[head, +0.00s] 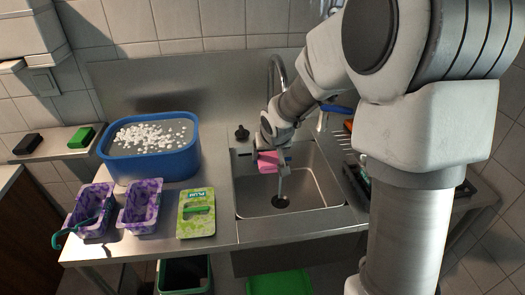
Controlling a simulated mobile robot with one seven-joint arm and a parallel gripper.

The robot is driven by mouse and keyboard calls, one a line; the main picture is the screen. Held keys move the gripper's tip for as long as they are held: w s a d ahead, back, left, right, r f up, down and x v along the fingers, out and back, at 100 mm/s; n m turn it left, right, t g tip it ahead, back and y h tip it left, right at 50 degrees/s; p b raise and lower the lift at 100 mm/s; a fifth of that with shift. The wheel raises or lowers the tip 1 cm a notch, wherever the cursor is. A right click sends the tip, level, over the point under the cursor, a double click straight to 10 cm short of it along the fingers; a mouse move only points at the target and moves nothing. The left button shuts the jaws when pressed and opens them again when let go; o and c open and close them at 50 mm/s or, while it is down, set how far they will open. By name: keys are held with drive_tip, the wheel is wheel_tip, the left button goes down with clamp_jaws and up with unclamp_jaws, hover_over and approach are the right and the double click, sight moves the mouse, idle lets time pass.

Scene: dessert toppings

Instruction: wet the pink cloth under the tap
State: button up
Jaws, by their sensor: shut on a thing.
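The pink cloth (267,162) is in my gripper (275,160), held above the left back part of the steel sink (308,190). My gripper is shut on it, and its fingers are small in this view. The curved metal tap (276,66) rises behind the sink, and my arm hides its lower part. A greyish vertical streak (281,184) shows just below the cloth, above the drain; I cannot tell whether it is running water or part of the tap. I cannot tell whether the cloth is wet.
A blue tub (152,166) with white bits stands left of the sink. Two purple patterned containers (140,207) and a green packet (196,213) lie in front of it. A dark knob (241,133) is at the sink's back left. A rack (355,180) stands to the right.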

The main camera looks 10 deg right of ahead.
sight(260, 158)
drive_tip(key=w+d+f+p, duration=0.2)
drive_tip(key=w+d+p, duration=0.2)
drive_tip(key=w+d, duration=0.2)
drive_tip(key=shift+w+d, duration=0.3)
drive_tip(key=shift+w, duration=0.1)
idle(0.7)
drive_tip(key=shift+s+a+f+b, duration=0.1)
drive_tip(key=shift+s+a+b, duration=2.55)
drive_tip(key=shift+s+b, duration=0.1)
drive_tip(key=shift+s+a, duration=0.1)
drive_tip(key=shift+s, duration=0.05)
drive_tip(key=shift+s+a+r+b, duration=0.3)
drive_tip(key=shift+s+a+r, duration=0.6)
drive_tip(key=shift+r, duration=0.15)
drive_tip(key=shift+s+a+r+b, duration=0.25)
drive_tip(key=shift+s+a+r, duration=0.65)
drive_tip(key=shift+r, duration=0.15)
